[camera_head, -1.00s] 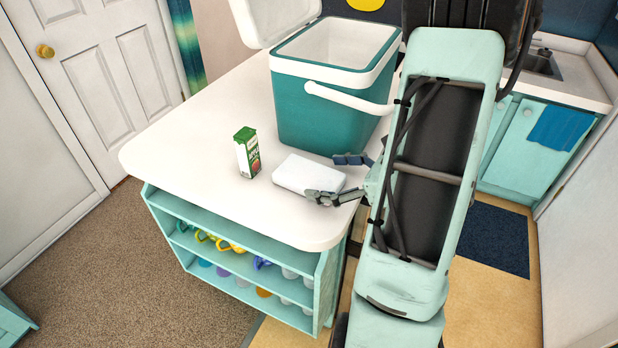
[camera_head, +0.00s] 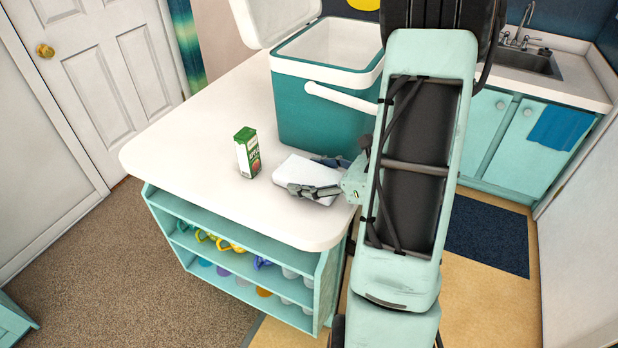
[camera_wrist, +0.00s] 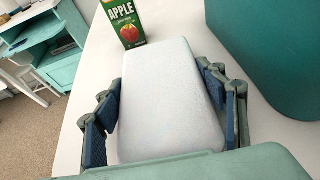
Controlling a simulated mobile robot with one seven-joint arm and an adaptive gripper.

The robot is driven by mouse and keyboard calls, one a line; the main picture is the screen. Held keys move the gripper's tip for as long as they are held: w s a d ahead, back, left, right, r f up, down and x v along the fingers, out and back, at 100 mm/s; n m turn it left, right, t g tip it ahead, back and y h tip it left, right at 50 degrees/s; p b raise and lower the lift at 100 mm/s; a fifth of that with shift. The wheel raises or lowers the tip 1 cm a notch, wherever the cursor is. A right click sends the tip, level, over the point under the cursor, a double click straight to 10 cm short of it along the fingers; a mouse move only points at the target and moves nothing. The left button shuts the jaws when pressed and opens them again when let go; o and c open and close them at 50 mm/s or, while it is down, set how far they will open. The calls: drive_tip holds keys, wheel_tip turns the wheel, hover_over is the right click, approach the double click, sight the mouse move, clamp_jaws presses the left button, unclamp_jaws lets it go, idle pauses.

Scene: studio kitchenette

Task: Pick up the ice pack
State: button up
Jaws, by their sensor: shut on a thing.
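The ice pack (camera_head: 299,170) is a flat white slab with rounded corners on the white counter, in front of the teal cooler. It fills the middle of the wrist view (camera_wrist: 170,95). My gripper (camera_head: 327,177) comes in from the right, with one finger on each long side of the pack. In the wrist view my gripper (camera_wrist: 167,112) has its blue finger pads on both sides of the pack, and it is shut on it. The pack still looks to be at counter level; I cannot tell whether it touches the surface.
An apple juice carton (camera_head: 247,152) stands just left of the pack. The open teal cooler (camera_head: 318,108), with its white handle (camera_head: 341,97), stands close behind. The counter's left part (camera_head: 185,143) is clear. Shelves (camera_head: 225,258) with mugs sit below the counter's edge.

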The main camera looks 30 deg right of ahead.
drive_tip(key=c, duration=0.4)
drive_tip(key=shift+o, duration=0.2)
drive_tip(key=shift+r, duration=0.1)
